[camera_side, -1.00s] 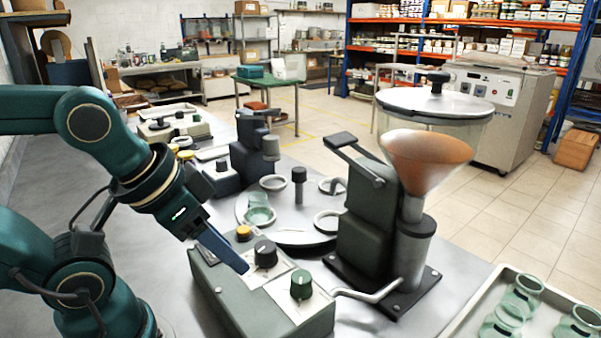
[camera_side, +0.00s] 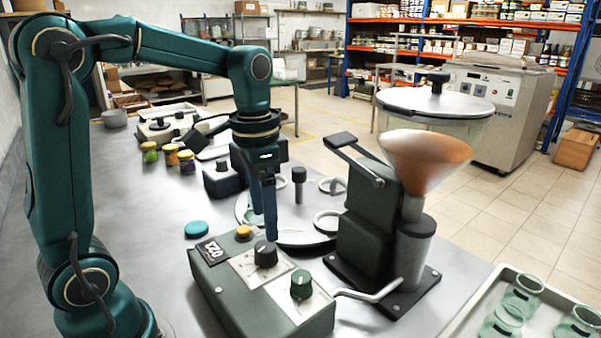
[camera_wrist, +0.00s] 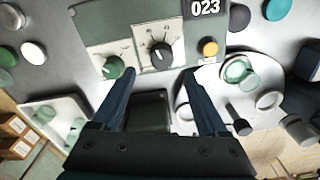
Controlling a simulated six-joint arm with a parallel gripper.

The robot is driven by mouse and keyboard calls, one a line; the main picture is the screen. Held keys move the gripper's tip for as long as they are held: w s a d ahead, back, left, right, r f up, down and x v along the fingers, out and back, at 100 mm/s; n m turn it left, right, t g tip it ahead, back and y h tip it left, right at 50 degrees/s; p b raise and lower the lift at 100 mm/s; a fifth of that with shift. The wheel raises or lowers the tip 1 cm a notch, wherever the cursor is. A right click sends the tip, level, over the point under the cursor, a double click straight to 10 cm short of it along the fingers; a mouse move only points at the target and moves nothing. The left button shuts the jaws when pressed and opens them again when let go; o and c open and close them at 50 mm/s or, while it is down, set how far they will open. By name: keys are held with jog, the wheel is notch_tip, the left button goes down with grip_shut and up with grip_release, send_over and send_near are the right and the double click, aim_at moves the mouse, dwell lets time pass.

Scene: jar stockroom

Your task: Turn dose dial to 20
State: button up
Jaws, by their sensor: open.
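A grey-green control box (camera_side: 240,302) carries a black dial (camera_side: 265,254), a green dial (camera_side: 301,284), a yellow button (camera_side: 243,232) and a display (camera_side: 213,250). In the wrist view the display (camera_wrist: 205,7) reads 023. The labels on the dials are too small to read. My gripper (camera_side: 271,238) points straight down with its tips close to the top of the black dial. In the wrist view my gripper (camera_wrist: 158,73) is open and empty. The black dial (camera_wrist: 161,55) shows just beyond the gap between the fingertips; the green dial (camera_wrist: 114,67) is left of it.
A hopper (camera_side: 428,160) on a dark stand, with a crank handle (camera_side: 372,293), stands right of the box. A round turntable (camera_side: 300,235) lies behind. A tray (camera_side: 468,312) with glass jars is at the right. A teal lid (camera_side: 196,229) lies left of the box.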

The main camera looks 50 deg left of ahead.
aim_at(264, 247)
jog(key=shift+a+f, duration=0.2)
jog(key=shift+f, duration=2.9)
grip_shut()
jog(key=shift+n, duration=0.3)
jog(key=n, duration=0.3)
jog(key=shift+n, duration=2.1)
